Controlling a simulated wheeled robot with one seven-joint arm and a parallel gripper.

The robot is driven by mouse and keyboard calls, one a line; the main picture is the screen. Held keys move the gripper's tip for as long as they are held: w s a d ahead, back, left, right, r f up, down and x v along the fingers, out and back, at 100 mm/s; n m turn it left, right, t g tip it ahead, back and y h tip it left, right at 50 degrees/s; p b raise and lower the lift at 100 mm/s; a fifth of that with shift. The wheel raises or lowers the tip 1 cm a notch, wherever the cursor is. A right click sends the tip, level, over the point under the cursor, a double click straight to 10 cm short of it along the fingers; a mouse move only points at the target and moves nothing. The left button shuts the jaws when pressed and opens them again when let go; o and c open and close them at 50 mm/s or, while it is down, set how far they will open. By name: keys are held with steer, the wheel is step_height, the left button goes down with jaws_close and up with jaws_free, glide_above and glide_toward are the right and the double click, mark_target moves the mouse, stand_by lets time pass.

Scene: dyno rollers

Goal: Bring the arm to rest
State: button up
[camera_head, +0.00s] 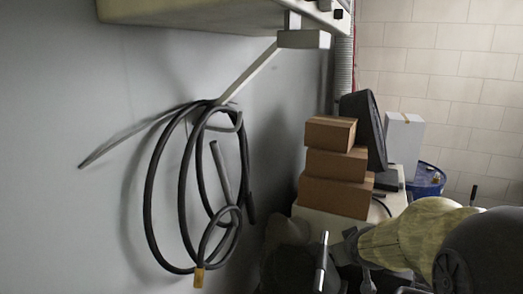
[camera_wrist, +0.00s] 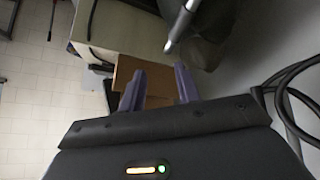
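My gripper (camera_wrist: 158,82) shows in the wrist view with its two purple-grey fingers apart and nothing between their tips. Beyond the fingers are brown cardboard boxes (camera_wrist: 155,100), seen tilted in this view. In the head view my arm, with a pale yellow sleeve and a dark joint, reaches in at the lower right. I cannot make out my fingertips there. A metal rod (camera_wrist: 178,30) stands past the fingers in the wrist view; a similar rod (camera_head: 321,262) shows at the bottom of the head view.
A looped black hose (camera_head: 147,200) hangs on the grey wall at left. Stacked cardboard boxes (camera_head: 335,198) stand on a pale surface beside a dark monitor (camera_head: 366,125). A blue bin (camera_head: 428,180) stands behind my arm. A pale cabinet (camera_head: 200,15) overhangs the top.

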steer(key=s+a+f+m+g, duration=0.1)
steer(key=s+a+f+g, duration=0.1)
steer(key=s, duration=0.4)
steer(key=s+a+f+m+g+y, duration=0.1)
steer(key=s+a+f+g, duration=0.1)
steer(key=s+f, duration=0.3)
steer(key=s+a+f+m+g, duration=0.1)
steer(key=s+a+f+g, duration=0.1)
steer(key=s, duration=0.5)
step_height(320, 180, down, 2)
steer(key=shift+s+a+f+g, duration=0.1)
steer(key=shift+s+a+g, duration=0.2)
steer(key=shift+s+g, duration=0.15)
steer(key=shift+w, duration=0.1)
stand_by(1.5)
